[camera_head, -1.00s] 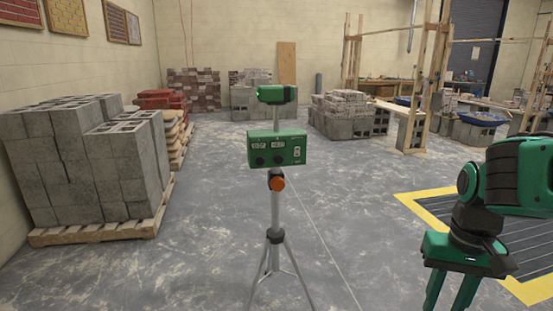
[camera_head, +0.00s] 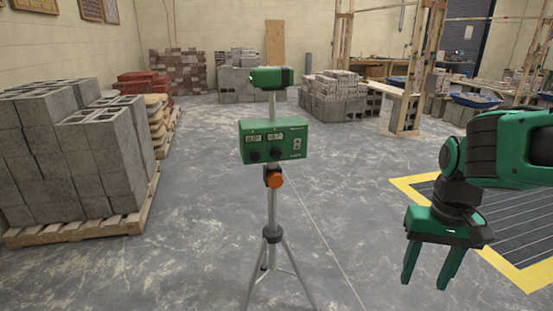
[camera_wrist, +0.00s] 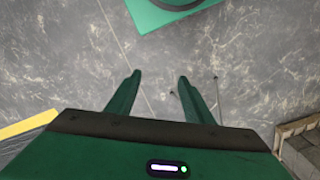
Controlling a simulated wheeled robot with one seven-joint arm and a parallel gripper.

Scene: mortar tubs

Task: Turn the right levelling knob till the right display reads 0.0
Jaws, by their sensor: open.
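A green levelling instrument box (camera_head: 274,141) stands on a tripod (camera_head: 272,235) in the middle of the head view. Its front has two small displays; the right display (camera_head: 275,137) is too small to read. Two dark knobs sit below them; the right levelling knob (camera_head: 275,153) is under the right display. A green laser head (camera_head: 271,77) is on a post above the box. My gripper (camera_head: 425,280) is to the right of the tripod, pointing down, open and empty. In the wrist view my gripper (camera_wrist: 157,75) has its fingers spread over bare floor.
Grey blocks on a pallet (camera_head: 85,233) stand at the left. A yellow-bordered floor grating (camera_head: 525,245) lies at the right, behind my gripper. Brick stacks (camera_head: 340,97) and wooden frames are at the back. The floor around the tripod is clear.

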